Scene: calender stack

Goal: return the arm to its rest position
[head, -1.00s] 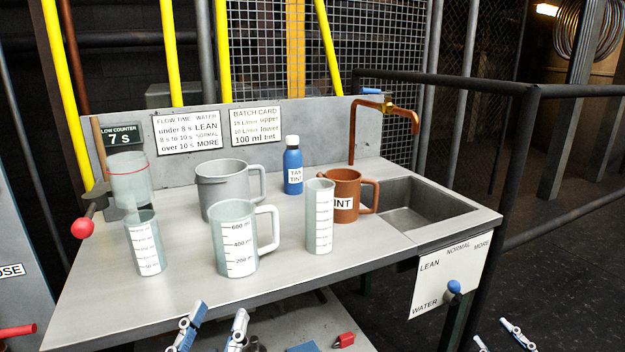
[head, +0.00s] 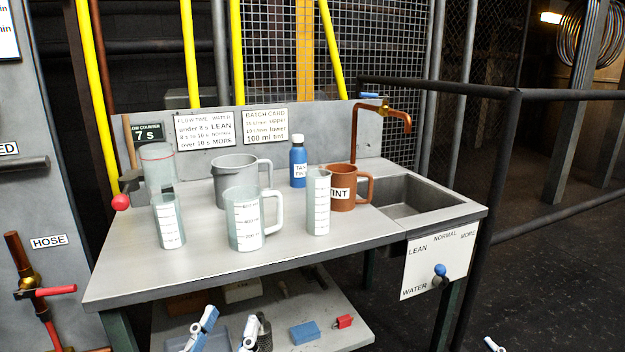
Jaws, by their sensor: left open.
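My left gripper (head: 226,332) shows at the bottom edge of the head view, left of centre. Its two fingers are apart with nothing seen between them. It is in front of the bench (head: 130,265) and shows lower than the bench top. Of my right gripper (head: 493,345), only a small fingertip shows at the bottom right edge, over the dark floor. Its other finger and the rest of the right arm are out of view.
On the bench stand clear measuring vessels (head: 243,222), a grey jug (head: 233,183), a brown TINT mug (head: 343,190) and a blue bottle (head: 298,165). A lower shelf (head: 350,325) holds small items. A water lever (head: 440,271) is at right. A dark railing (head: 500,190) stands beyond.

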